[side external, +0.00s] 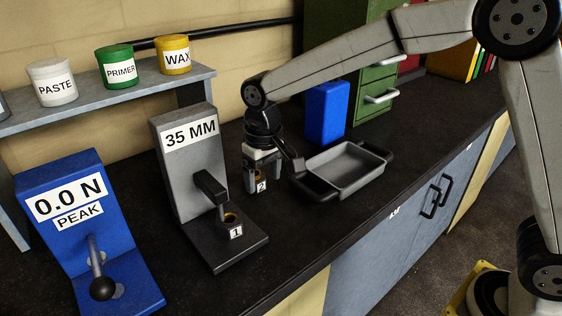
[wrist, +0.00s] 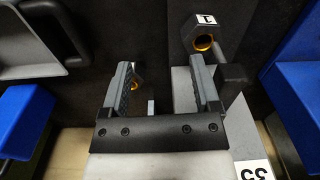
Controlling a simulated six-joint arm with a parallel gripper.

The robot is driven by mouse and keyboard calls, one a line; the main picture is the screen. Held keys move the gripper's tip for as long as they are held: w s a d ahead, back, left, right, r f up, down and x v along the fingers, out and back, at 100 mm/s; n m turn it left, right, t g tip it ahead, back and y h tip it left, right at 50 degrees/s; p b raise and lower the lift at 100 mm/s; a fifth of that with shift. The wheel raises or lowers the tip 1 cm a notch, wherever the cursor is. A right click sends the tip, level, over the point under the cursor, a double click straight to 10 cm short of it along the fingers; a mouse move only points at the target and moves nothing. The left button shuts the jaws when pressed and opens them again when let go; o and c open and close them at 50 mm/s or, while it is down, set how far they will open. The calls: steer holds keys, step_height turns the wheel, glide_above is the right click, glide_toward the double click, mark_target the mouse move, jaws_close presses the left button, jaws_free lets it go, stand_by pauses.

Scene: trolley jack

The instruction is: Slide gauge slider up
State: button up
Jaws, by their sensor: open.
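The grey gauge (side external: 190,150) stands upright on the bench, with a "35 MM" sign at its top. Its dark slider arm (side external: 210,188) sticks out low on the column, just above a part marked 1 (side external: 234,226) with a gold ring. My gripper (side external: 262,175) is open, pointing down, to the right of the gauge and apart from the slider. In the wrist view, the open fingers (wrist: 162,68) show nothing gripped, and the dark slider end (wrist: 234,76) lies outside the right finger. A part marked 2 (side external: 261,185) shows at my fingers; its contact with them is unclear.
A blue force tester (side external: 75,225) with a lever stands left of the gauge. A grey tray (side external: 348,168) with black handles lies to the right, near a blue block (side external: 326,112). A shelf (side external: 110,100) with pots is behind. The bench's front strip is clear.

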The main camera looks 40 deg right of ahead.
mark_target(218, 189)
steer(key=shift+m, duration=0.3)
steer(key=w+a+r, duration=0.1)
steer(key=a, duration=0.1)
steer(key=w+a+r, duration=0.1)
steer(key=a, duration=0.2)
steer(key=w+a+r, duration=0.1)
steer(key=w+a, duration=0.1)
steer(key=a, duration=0.1)
steer(key=shift+a+r, duration=0.1)
steer(key=shift+r, duration=0.05)
steer(key=shift+f, duration=3.9)
jaws_close()
